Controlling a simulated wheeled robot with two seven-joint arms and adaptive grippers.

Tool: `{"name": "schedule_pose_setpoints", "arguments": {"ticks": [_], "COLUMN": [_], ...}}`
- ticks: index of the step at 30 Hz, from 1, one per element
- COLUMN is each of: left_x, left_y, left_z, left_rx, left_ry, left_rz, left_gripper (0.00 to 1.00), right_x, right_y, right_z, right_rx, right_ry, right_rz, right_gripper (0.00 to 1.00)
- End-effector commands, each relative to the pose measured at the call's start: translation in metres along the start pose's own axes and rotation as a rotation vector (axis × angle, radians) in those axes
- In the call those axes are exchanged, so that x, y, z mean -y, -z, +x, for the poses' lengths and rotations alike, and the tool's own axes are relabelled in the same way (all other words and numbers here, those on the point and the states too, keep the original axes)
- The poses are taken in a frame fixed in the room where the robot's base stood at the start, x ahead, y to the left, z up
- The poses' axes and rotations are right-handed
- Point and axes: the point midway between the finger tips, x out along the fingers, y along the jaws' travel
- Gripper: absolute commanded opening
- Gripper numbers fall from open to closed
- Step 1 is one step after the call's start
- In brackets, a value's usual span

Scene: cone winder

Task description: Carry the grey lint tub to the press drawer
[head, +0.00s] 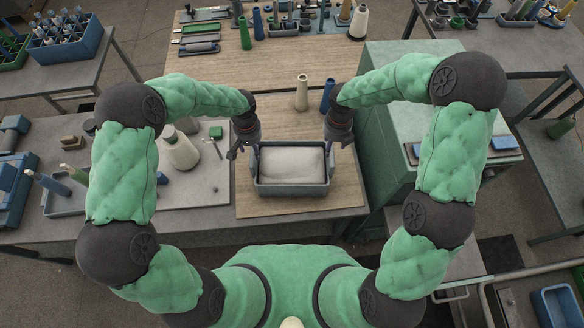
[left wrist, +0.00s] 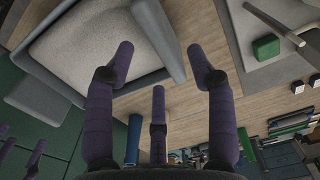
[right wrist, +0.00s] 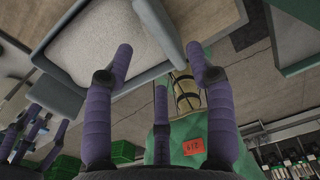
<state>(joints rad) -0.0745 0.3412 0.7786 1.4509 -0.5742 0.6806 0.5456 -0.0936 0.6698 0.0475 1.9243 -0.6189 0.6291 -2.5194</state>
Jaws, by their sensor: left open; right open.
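The grey lint tub (head: 292,190), filled with pale lint, sits level on a wooden board in front of me. My left gripper (head: 245,152) is open at the tub's left end. In the left wrist view the tub's rim (left wrist: 168,38) passes between its spread fingertips. My right gripper (head: 341,142) is open at the tub's right end. In the right wrist view the rim (right wrist: 158,28) likewise lies between its fingertips. I cannot tell whether any finger touches the wall. I cannot clearly make out the press drawer.
A cream cone (head: 302,92) and a blue cone (head: 328,96) stand behind the tub. A large pale cone (head: 181,150) stands on a grey plate at left. A green cabinet (head: 385,165) stands close at right. The board (head: 262,206) is bare around the tub's front.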

Motion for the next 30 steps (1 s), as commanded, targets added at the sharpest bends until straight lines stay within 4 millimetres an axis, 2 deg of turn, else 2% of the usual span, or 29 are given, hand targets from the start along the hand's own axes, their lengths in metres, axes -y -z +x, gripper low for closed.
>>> {"name": "schedule_pose_setpoints", "arguments": {"ticks": [1,6,12,18,28,30], "left_x": [0.000,0.000,0.000,0.000,0.000,0.000], "left_y": [-0.002,-0.001,-0.001,0.000,0.000,0.000], "left_z": [0.011,0.039,0.065,0.077,0.078,0.078], "left_rx": [0.006,0.004,0.002,0.001,0.001,0.001], "left_ry": [0.001,0.001,0.000,0.001,0.000,0.000], "left_rz": [0.001,0.000,0.000,0.001,0.001,0.001], "left_gripper": [0.56,0.56,0.56,0.56,0.56,0.36], "right_x": [0.000,0.000,0.000,0.000,0.000,0.000], "right_y": [0.001,0.001,0.000,0.000,0.000,0.000], "right_z": [0.011,0.039,0.064,0.076,0.078,0.078], "right_rx": [-0.004,-0.003,-0.001,0.001,0.001,0.001], "right_ry": [0.001,0.001,0.000,0.000,0.000,0.000], "right_rz": [0.000,-0.001,0.000,0.000,0.001,0.000], "right_gripper": [0.56,0.56,0.56,0.56,0.56,0.36]}}
